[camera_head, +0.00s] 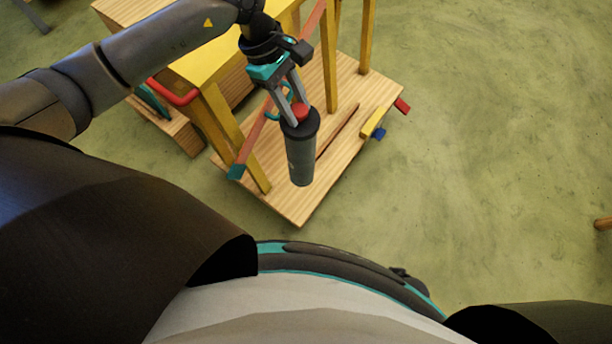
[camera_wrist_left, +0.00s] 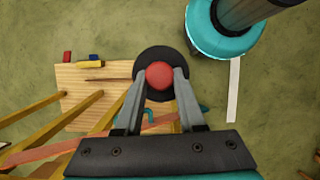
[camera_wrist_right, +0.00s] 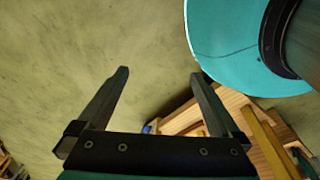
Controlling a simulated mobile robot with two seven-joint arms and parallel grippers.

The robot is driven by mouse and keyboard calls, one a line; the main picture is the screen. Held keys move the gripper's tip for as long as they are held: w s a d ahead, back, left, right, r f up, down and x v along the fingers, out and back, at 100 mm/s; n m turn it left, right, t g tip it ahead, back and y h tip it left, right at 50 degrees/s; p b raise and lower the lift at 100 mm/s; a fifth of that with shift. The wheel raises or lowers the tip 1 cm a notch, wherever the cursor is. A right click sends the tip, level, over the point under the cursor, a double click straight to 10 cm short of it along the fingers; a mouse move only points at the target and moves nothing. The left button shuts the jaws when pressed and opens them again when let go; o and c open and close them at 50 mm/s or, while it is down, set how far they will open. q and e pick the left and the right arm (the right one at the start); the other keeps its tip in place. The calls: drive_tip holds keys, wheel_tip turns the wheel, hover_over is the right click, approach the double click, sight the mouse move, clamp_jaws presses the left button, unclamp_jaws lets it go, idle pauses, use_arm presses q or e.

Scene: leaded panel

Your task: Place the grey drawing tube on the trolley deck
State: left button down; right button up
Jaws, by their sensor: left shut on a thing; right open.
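The grey drawing tube (camera_head: 300,158) hangs nearly upright, with a dark cap and a red knob (camera_wrist_left: 159,75) on top. My left gripper (camera_head: 299,108) is shut on the red knob; in the left wrist view the fingers pinch it from both sides. The trolley deck (camera_head: 290,207) is a pale wooden board with yellow posts rising from it. The tube shows over the deck's near part in the head view; the gap beneath it is hard to judge. My right gripper (camera_wrist_right: 160,75) is open and empty, over green floor in the right wrist view.
A brown strip (camera_head: 338,130) lies on the deck right of the tube. A yellow block (camera_head: 373,121), blue piece (camera_head: 380,133) and red piece (camera_head: 403,105) sit at its right edge. A reddish slanted bar (camera_head: 254,141) and yellow posts stand left of the tube.

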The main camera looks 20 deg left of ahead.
use_arm(q)
drive_tip(key=f+n+b, duration=0.1)
drive_tip(key=w+f+n+t+b, duration=0.1)
drive_tip(key=n, duration=0.1)
drive_tip(key=w+f+n+t+b, duration=0.1)
drive_tip(key=n, duration=0.1)
drive_tip(key=shift+d+f, duration=0.1)
drive_tip(key=shift+f, duration=0.2)
drive_tip(key=shift+w+f+n+b, duration=0.3)
drive_tip(key=shift+n+b, duration=0.05)
drive_tip(key=shift+n, duration=0.25)
drive_tip(key=shift+w+f+n+t+b, duration=0.4)
drive_tip(key=shift+w+n+t+b, duration=0.15)
drive_tip(key=shift+n, duration=0.45)
drive_tip(key=shift+f, duration=0.15)
use_arm(e)
drive_tip(key=w+f, duration=0.3)
drive_tip(key=f, duration=0.1)
use_arm(q)
wheel_tip(320, 180, down, 20)
drive_tip(key=b, duration=0.8)
use_arm(e)
drive_tip(key=w+a+r+t, duration=0.1)
drive_tip(key=w+r, duration=0.2)
drive_tip(key=r, duration=0.4)
drive_tip(key=w+a+r+t, duration=0.1)
drive_tip(key=w+r, duration=0.3)
drive_tip(key=r, duration=0.4)
drive_tip(key=shift+w+a, duration=0.2)
drive_tip(key=shift+a, duration=0.4)
